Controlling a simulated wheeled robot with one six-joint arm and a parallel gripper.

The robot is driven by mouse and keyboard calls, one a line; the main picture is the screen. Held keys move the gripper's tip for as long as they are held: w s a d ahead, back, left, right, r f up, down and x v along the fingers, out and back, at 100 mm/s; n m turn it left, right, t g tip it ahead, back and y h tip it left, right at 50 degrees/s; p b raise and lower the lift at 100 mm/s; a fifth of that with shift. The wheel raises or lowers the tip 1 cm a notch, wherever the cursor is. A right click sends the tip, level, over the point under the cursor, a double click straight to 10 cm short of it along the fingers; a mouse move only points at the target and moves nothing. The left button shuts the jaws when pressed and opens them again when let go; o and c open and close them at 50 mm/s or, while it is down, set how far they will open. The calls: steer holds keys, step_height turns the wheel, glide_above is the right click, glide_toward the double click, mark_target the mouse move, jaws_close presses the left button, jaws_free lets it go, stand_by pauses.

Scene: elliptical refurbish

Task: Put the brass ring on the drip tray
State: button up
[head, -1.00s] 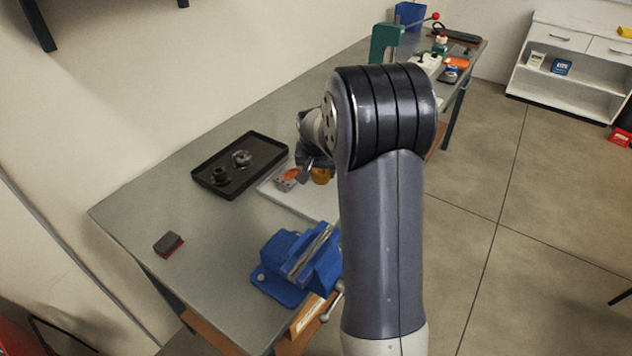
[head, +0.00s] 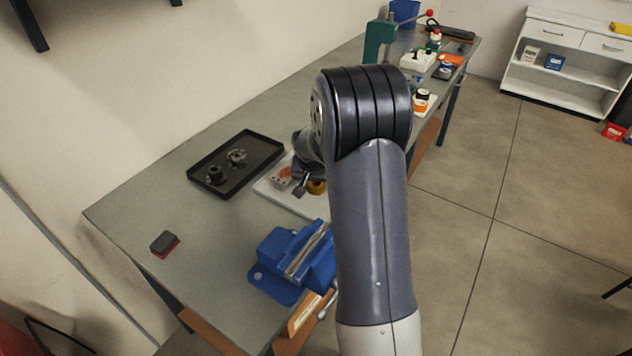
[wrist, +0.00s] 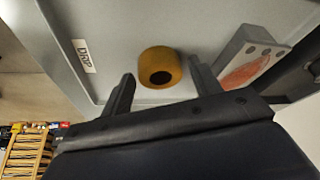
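The brass ring (wrist: 160,68) is a short yellow cylinder with a dark hole. It shows against the pale grey drip tray (wrist: 115,30), whose wall carries a "DRIP" label (wrist: 84,56). My gripper (wrist: 162,82) is open, with one finger on each side of the ring and a gap to both. The ring lies around and just beyond the fingertips. In the head view the ring (head: 316,187) shows just below my gripper, over the pale tray (head: 305,207); my arm hides part of both. I cannot tell for certain whether it rests on the tray.
A grey block with an orange oval (wrist: 248,62) is in the tray, right of the ring. A black tray (head: 262,170) with dark parts lies to the left. A blue vise (head: 290,265) stands in front. A dark and red block (head: 165,243) sits near the bench's left end.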

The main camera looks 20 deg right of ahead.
steer(key=shift+o, duration=0.6)
steer(key=shift+r, duration=0.25)
steer(key=v, duration=1.1)
steer(key=shift+r+b, duration=0.35)
steer(key=shift+b, duration=0.05)
steer(key=shift+s+a, duration=0.1)
steer(key=shift+c, duration=0.5)
